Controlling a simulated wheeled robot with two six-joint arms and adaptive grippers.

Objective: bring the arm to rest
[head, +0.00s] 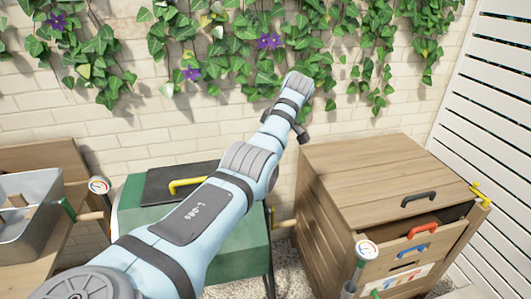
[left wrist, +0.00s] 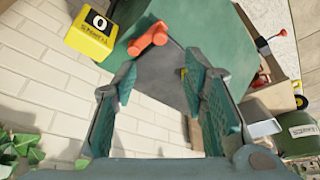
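My left arm (head: 200,215) comes in from the lower left of the head view and reaches up and away toward the brick wall. Its wrist end is raised above the green cabinet and left of the wooden chest. The fingers are mostly hidden behind the wrist there. In the left wrist view my left gripper (left wrist: 160,85) shows two green-padded fingers spread wide apart, with nothing between them. Behind the gap are brick wall and a dark panel (left wrist: 160,75). My right gripper is in neither view.
A wooden chest (head: 365,165) with red and blue drawer handles stands right. The green cabinet (head: 235,250) has a dark top and yellow handle (head: 187,185). A metal bin (head: 35,205) sits left. Ivy (head: 180,40) hangs on the wall. A yellow box (left wrist: 92,38) shows in the wrist view.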

